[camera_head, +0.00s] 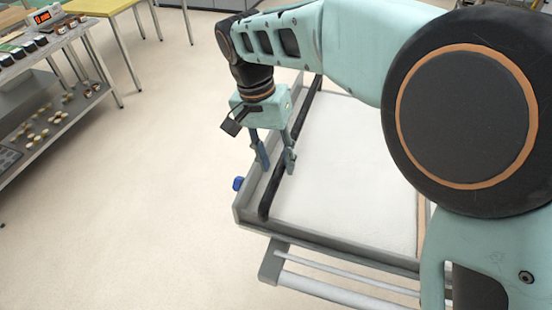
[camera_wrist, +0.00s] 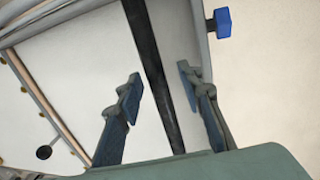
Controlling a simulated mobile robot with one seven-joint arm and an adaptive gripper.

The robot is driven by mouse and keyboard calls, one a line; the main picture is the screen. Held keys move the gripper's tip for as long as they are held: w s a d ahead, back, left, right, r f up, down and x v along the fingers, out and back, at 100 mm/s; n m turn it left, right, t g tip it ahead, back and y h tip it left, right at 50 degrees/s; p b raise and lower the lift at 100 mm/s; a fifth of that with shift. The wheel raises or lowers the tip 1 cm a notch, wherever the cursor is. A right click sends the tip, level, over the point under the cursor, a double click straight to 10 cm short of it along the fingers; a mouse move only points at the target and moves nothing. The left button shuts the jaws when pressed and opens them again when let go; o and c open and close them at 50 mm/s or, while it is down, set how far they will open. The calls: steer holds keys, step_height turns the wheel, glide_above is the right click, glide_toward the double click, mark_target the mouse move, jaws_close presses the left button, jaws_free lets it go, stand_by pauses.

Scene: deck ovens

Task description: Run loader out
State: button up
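The loader (camera_head: 345,170) is a flat grey-framed bed with a pale top, below my arm. A black bar (camera_head: 268,200) runs along its left side; it also shows in the wrist view (camera_wrist: 154,70). My gripper (camera_head: 276,165) points down over this bar with its fingers spread. In the wrist view my gripper (camera_wrist: 157,88) has one finger on each side of the bar, with gaps showing and nothing held. I cannot tell how far the fingertips are above or beside the bar. My arm hides the loader's right part.
A blue knob (camera_head: 238,184) sticks out of the loader's left edge. A grey rail frame (camera_head: 325,285) lies at its near end. A steel shelf table (camera_head: 60,110) with small items stands at left, and a yellow-topped table (camera_head: 105,7) behind. The floor (camera_head: 150,190) between is clear.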

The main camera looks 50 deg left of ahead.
step_height(320, 180, up, 12)
steer(key=s+a, duration=0.1)
steer(key=a, duration=0.1)
steer(key=shift+s+f, duration=0.15)
steer(key=shift+s, duration=0.05)
steer(key=shift+w+d, duration=0.1)
stand_by(0.5)
